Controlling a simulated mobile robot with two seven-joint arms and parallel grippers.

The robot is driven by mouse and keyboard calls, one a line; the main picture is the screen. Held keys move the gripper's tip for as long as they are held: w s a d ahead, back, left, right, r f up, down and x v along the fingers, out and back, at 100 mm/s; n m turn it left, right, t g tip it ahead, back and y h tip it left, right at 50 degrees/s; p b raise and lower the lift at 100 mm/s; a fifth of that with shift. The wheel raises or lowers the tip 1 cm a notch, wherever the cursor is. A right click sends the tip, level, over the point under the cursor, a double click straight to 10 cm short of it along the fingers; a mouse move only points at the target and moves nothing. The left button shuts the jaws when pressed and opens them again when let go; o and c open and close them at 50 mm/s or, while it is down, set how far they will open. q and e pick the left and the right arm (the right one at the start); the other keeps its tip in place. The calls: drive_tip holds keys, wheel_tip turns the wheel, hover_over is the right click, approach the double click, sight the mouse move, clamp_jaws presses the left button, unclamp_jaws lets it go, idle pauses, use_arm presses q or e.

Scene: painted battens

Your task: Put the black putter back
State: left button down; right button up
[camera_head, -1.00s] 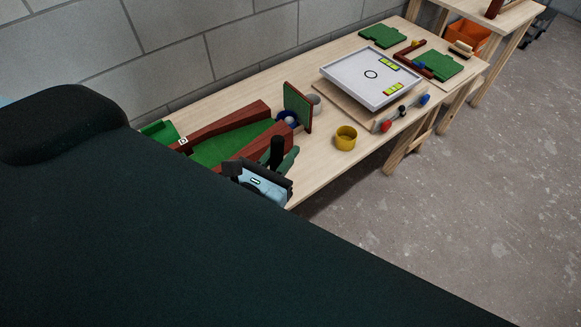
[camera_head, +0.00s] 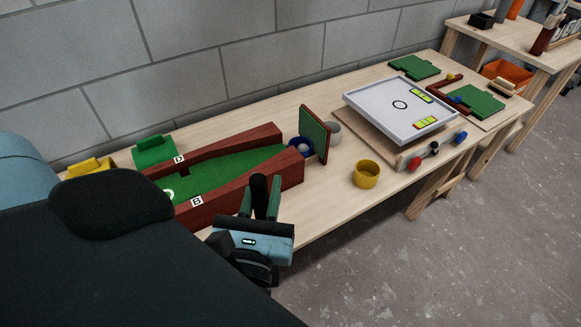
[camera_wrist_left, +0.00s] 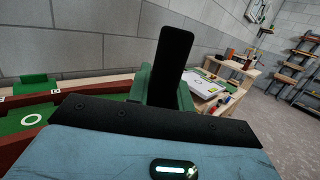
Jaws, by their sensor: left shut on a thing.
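My left gripper (camera_head: 260,203) is shut on a black upright piece (camera_head: 259,190), which I take to be the black putter. Its green fingers stand on either side of the piece, in front of the near red wall of the putting lane. In the left wrist view the black piece (camera_wrist_left: 172,60) rises as a flat slab between the green fingers. Its lower end is hidden by the gripper. The green putting lane (camera_head: 215,172) has red-brown side walls. A green block stand (camera_head: 154,151) and a yellow one (camera_head: 90,168) are behind its left end. My right gripper is out of view.
A yellow cup (camera_head: 367,174), a grey cup (camera_head: 334,131) and a white tray (camera_head: 385,108) are farther right. Bare wood lies around the yellow cup.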

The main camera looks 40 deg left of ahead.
use_arm(q)
drive_tip(key=shift+s+a+r, duration=0.1)
drive_tip(key=shift+a+r, duration=0.05)
drive_tip(key=w+a+f, duration=0.2)
drive_tip(key=w+a, duration=0.1)
drive_tip(key=w, duration=0.4)
drive_tip(key=w+a+f+p, duration=0.1)
drive_tip(key=w+a+f, duration=0.2)
drive_tip(key=w, duration=0.4)
drive_tip(key=shift+w+a, duration=0.25)
drive_tip(key=shift+a, duration=0.1)
idle(0.3)
drive_tip(key=shift+f, duration=0.2)
drive_tip(key=c, duration=1.2)
unclamp_jaws()
drive_tip(key=shift+c, duration=0.2)
